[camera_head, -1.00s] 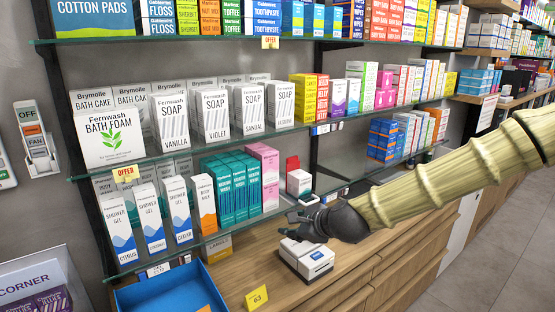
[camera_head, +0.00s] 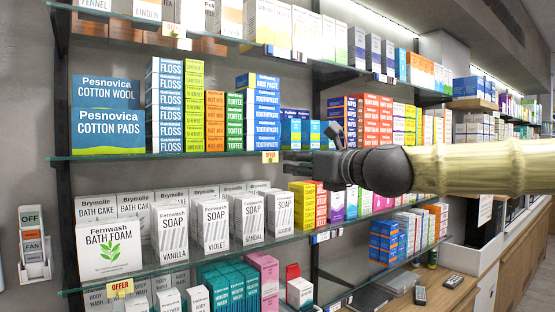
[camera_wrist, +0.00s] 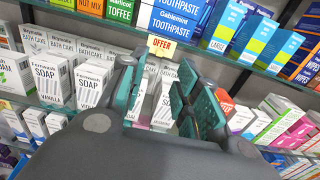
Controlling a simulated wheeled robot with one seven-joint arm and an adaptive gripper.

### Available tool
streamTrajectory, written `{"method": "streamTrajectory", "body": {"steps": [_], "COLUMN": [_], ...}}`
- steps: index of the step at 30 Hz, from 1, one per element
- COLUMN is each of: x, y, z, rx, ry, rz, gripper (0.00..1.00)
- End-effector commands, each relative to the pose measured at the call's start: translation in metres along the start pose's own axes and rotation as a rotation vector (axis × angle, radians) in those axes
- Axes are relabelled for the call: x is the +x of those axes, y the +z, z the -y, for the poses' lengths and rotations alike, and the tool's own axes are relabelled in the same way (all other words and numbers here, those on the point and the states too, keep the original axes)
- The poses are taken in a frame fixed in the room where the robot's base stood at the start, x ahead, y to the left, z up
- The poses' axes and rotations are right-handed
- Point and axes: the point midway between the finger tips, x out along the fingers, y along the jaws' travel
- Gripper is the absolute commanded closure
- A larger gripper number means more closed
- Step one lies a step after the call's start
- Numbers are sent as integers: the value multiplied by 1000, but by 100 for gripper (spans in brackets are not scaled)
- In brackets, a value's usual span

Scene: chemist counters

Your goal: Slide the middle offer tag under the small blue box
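The middle offer tag (camera_head: 270,156), small and cream-yellow with red letters, hangs on the front edge of the second shelf in the head view. It also shows in the wrist view (camera_wrist: 161,45), just beyond the fingertips. My gripper (camera_head: 288,160) points left at tag height, its tips close to the tag's right side. In the wrist view my gripper (camera_wrist: 158,74) has its fingers apart with nothing between them. Several small blue boxes (camera_head: 291,130) stand on that shelf right of the toothpaste; others (camera_head: 384,238) stand lower right. I cannot tell which one is meant.
Another offer tag (camera_head: 173,30) hangs on the upper shelf and one (camera_head: 120,288) on the lower shelf. Soap boxes (camera_head: 252,219) stand below my gripper. Toothpaste boxes (camera_head: 263,110) stand behind the tag. Glass shelf edges run close to the fingers.

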Motion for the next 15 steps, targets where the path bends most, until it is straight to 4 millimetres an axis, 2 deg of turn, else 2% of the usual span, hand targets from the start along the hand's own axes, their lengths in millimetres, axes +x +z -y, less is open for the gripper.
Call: {"method": "streamTrajectory", "body": {"steps": [15], "x": [67], "y": [1], "z": [0], "rx": [-1], "ry": [1], "rz": [-2], "gripper": [68]}}
